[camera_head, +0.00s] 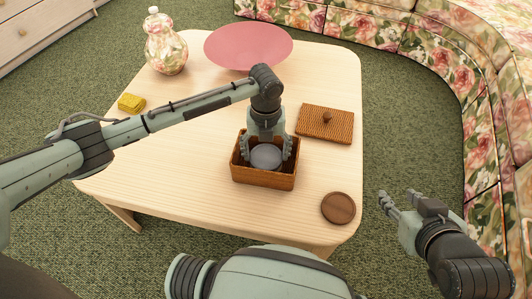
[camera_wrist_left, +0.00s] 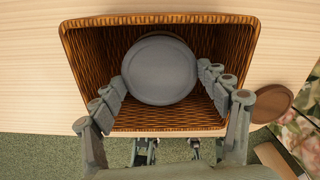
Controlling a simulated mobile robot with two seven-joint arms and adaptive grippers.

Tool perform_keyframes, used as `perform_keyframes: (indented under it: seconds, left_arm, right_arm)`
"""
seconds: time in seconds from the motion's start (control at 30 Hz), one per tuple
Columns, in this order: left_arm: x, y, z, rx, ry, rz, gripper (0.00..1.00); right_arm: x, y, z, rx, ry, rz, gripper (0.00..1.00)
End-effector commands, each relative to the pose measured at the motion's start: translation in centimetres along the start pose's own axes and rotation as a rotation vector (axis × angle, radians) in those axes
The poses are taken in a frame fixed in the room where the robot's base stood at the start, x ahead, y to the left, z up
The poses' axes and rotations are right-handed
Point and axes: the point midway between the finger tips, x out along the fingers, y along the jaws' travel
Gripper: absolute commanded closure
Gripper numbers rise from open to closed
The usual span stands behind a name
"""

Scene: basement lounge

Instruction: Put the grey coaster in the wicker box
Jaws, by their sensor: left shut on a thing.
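The wicker box (camera_head: 263,179) is brown, woven and open on top, and stands on the light wooden table. The grey coaster (camera_head: 266,157) is a round disc. My left gripper (camera_head: 267,158) points down into the box and is shut on the coaster, with a finger on each side of it. In the left wrist view the coaster (camera_wrist_left: 160,69) lies within the outline of the box (camera_wrist_left: 160,19); whether it touches the box floor I cannot tell. My right gripper (camera_head: 388,203) hangs beside the table's right edge, its fingers apart and empty.
A brown round coaster (camera_head: 338,208) lies near the front right edge. A yellow block (camera_head: 131,103), a floral jar (camera_head: 165,44) and a pink round plate (camera_head: 248,45) are farther back. A floral sofa (camera_head: 505,120) curves around the right.

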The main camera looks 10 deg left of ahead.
Motion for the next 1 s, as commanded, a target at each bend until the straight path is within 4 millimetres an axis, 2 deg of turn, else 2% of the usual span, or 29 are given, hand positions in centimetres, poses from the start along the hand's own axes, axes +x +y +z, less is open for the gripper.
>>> perform_keyframes:
  seconds: [0.77, 0.8, 0.93, 1.0]
  left_arm:
    - [1.4, 0.0, 0.0, 0.001, -0.001, -0.001, 0.44]
    - [1.4, 0.0, 0.0, 0.001, -0.001, -0.001, 0.22]
    - [1.4, 0.0, 0.0, 0.001, -0.001, -0.001, 0.06]
    - [1.4, 0.0, 0.0, 0.0, -0.001, -0.001, 0.04]
  right_arm:
    - [0.0, 0.0, 0.0, 0.0, -0.003, -0.001, 0.6]
    - [0.0, 0.0, 0.0, 0.0, -0.003, 0.0, 0.6]
    - [0.0, 0.0, 0.1, 0.0, -0.003, 0.0, 0.6]
    - [0.0, 0.0, 0.1, 0.0, -0.003, 0.0, 0.6]
